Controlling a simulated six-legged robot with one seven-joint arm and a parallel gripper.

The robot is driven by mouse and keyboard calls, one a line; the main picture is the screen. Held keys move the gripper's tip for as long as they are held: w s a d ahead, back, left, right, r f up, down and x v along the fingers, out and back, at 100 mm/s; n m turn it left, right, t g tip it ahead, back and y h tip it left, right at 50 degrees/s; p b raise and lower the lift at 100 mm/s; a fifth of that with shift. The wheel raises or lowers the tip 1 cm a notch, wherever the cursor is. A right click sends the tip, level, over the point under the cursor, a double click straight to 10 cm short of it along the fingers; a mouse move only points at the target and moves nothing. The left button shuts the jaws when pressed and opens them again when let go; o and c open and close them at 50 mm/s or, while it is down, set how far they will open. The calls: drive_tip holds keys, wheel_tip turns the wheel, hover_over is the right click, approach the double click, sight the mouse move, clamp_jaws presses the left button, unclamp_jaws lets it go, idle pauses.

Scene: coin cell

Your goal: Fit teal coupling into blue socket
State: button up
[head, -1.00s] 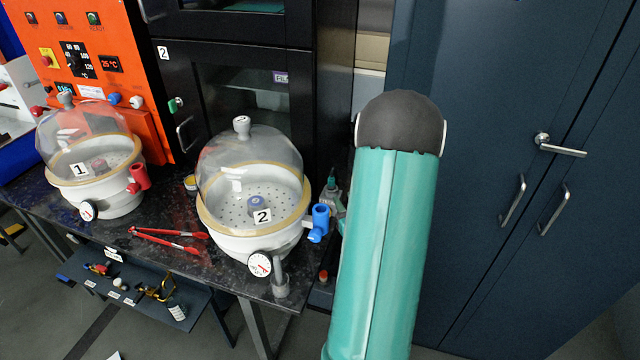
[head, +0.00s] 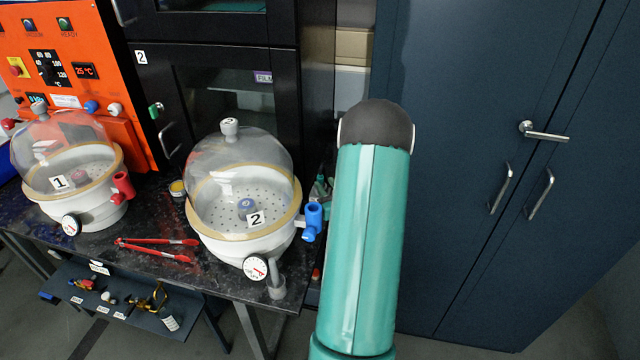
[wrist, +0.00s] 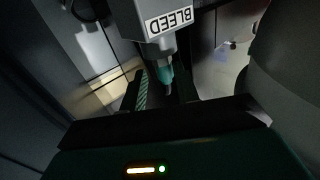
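The blue socket (head: 313,216) sticks out from the right side of the white base of jar 2 in the head view, and its upper end looks open. In the wrist view a teal coupling (wrist: 165,75) with a dark tip hangs below a grey block marked BLEED (wrist: 165,24). My gripper (wrist: 164,94) has its two dark fingers apart, one on each side of the coupling's tip, with gaps showing. I see no clear contact.
Jar 2 (head: 240,175) and jar 1 (head: 66,160) stand on the dark speckled bench (head: 150,220). Red tongs (head: 158,248) lie in front of them. Small bottles (head: 320,188) show beside my arm. A blue cabinet (head: 470,150) stands at the right.

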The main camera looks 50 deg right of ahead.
sight(322, 178)
drive_tip(key=x, duration=0.5)
drive_tip(key=shift+w+a+r, duration=0.1)
drive_tip(key=shift+w+r, duration=0.05)
drive_tip(key=shift+w, duration=0.15)
clamp_jaws()
drive_tip(key=shift+r, duration=0.2)
drive_tip(key=shift+r, duration=0.6)
wheel_tip(322, 178, up, 2)
drive_tip(key=shift+r, duration=0.15)
drive_tip(key=v, duration=1.8)
drive_tip(key=shift+f, duration=0.2)
